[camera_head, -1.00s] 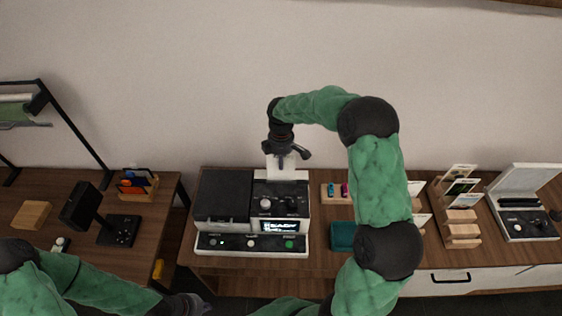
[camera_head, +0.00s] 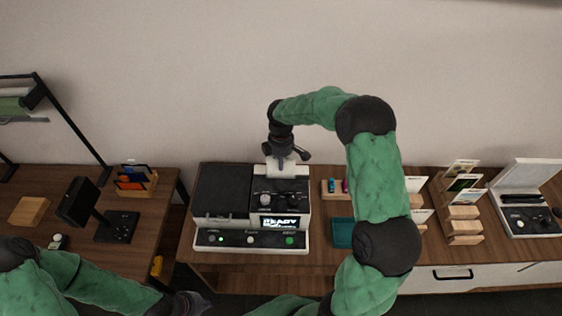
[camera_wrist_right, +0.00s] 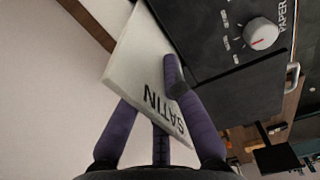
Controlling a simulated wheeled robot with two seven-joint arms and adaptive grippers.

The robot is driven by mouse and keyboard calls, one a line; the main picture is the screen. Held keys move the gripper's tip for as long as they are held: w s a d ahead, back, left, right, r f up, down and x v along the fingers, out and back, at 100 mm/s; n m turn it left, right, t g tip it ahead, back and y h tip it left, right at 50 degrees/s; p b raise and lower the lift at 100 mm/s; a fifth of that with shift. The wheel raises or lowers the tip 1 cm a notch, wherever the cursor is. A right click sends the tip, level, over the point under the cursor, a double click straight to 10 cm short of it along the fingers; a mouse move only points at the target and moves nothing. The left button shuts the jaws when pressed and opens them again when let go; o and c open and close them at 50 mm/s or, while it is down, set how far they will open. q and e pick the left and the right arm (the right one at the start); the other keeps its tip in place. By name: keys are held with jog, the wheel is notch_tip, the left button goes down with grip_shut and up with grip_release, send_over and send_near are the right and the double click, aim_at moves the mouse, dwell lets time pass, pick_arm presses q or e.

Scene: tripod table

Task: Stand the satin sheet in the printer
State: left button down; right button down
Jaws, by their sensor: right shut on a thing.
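The printer (camera_head: 222,190) is a black and white machine on the middle desk, its screen reading READY. My right gripper (camera_head: 286,160) is above the back right of the printer, shut on the satin sheet (camera_head: 283,171). The white sheet, lettered SATIN, also shows in the right wrist view (camera_wrist_right: 140,58), between the fingers of my right gripper (camera_wrist_right: 150,98) and close beside the printer's dark top (camera_wrist_right: 215,35) with its PAPER knob. I cannot tell whether its lower edge is inside the printer. My left gripper (camera_head: 190,303) is low at the bottom edge, its fingers too unclear to read.
Right of the printer are a teal block (camera_head: 341,233), a small wooden holder (camera_head: 332,188), a card rack (camera_head: 463,225) and an open white case (camera_head: 525,200). The left desk holds a black stand (camera_head: 117,227) and a card box (camera_head: 134,182). My right arm crosses above the desk.

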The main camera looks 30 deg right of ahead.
jog(key=shift+f+b, duration=0.85)
jog(key=shift+f, duration=0.8)
jog(key=c, duration=1.3)
grip_release()
jog(key=shift+r, duration=0.1)
jog(key=shift+r+p, duration=3)
jog(key=shift+r, duration=1.45)
